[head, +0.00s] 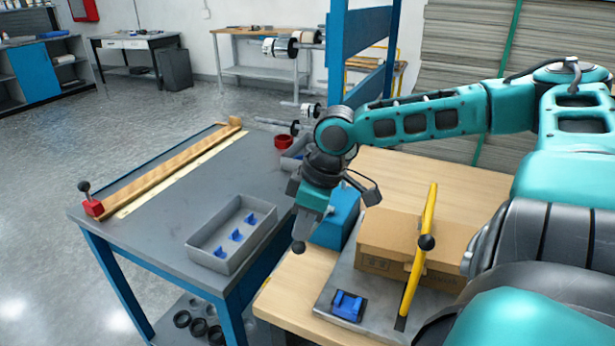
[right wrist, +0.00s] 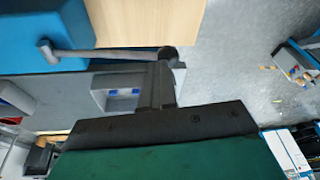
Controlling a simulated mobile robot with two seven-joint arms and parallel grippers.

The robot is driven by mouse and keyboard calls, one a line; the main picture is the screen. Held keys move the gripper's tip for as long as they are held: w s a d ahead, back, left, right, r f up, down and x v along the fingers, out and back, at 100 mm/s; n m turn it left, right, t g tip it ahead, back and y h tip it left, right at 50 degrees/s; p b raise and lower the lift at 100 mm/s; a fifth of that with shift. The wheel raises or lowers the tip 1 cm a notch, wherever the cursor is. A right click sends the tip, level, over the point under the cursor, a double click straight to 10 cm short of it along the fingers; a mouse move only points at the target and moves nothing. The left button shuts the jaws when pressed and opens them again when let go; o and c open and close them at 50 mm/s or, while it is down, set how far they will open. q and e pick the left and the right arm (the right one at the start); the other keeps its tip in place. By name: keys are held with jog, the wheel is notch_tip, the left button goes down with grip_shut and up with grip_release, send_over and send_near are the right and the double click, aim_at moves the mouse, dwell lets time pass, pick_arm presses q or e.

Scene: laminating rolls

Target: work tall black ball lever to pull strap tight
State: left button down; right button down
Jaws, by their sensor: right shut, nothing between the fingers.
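A blue block-shaped unit (head: 340,215) stands on the wooden bench, partly hidden by my right gripper. In the right wrist view a grey lever rod (right wrist: 105,54) runs out sideways from the blue unit (right wrist: 60,18) to a dark ball (right wrist: 168,54). A dark ball (head: 298,247) also shows at my gripper's tip in the head view. My right gripper (head: 302,232) is shut and empty, its fingers (right wrist: 162,85) right beside the ball; I cannot tell if they touch. A yellow strap (head: 418,268) crosses a cardboard box (head: 385,240); another black ball (head: 426,242) shows in front of it. My left gripper is out of view.
A grey plate (head: 345,280) lies under the box, with a blue buckle-like part (head: 348,306) on it. On the grey table (head: 160,235) are a grey tray (head: 205,262) with blue clips and a red-based ball lever (head: 93,207). A blue frame (head: 338,45) stands behind.

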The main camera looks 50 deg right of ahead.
aim_at(302, 243)
jog(key=shift+b+x, duration=0.65)
jog(key=shift+x, duration=0.15)
jog(key=shift+s+a+f+b, duration=0.25)
jog(key=shift+f+b, duration=0.15)
jog(key=shift+s+f, duration=0.1)
jog(key=shift+f, duration=0.05)
jog(key=shift+a, duration=0.1)
jog(key=shift+s+f, duration=0.1)
